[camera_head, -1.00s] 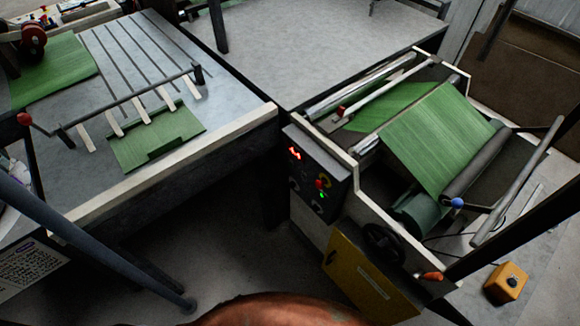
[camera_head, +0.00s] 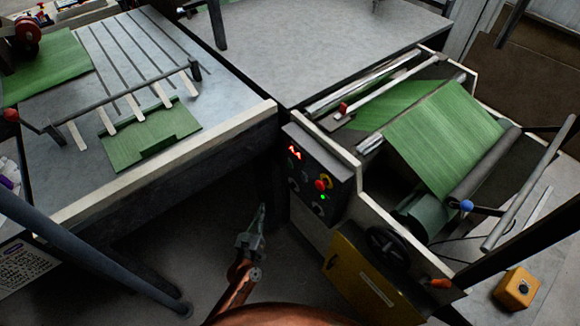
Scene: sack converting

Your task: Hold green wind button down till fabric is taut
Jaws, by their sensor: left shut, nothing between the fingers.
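The green wind button (camera_head: 324,197) shows as a small lit green spot on the dark control panel (camera_head: 313,172), below a red knob and a red lit display. The green fabric (camera_head: 442,130) runs over the machine's rollers and down to a roll (camera_head: 424,212) at the front. It looks mostly flat between the rollers. My left gripper (camera_head: 262,210) is low in front of the machine, left of the panel and below it in the picture. Its fingers are shut and empty, pointing up in the picture, apart from the button. My right gripper is not in view.
A yellow cabinet door (camera_head: 365,281) and a black handwheel (camera_head: 388,243) are below the panel. A blue-knobbed lever (camera_head: 466,206) and a yellow button box (camera_head: 516,287) are at right. A worktable (camera_head: 160,70) with green sheets stands at left.

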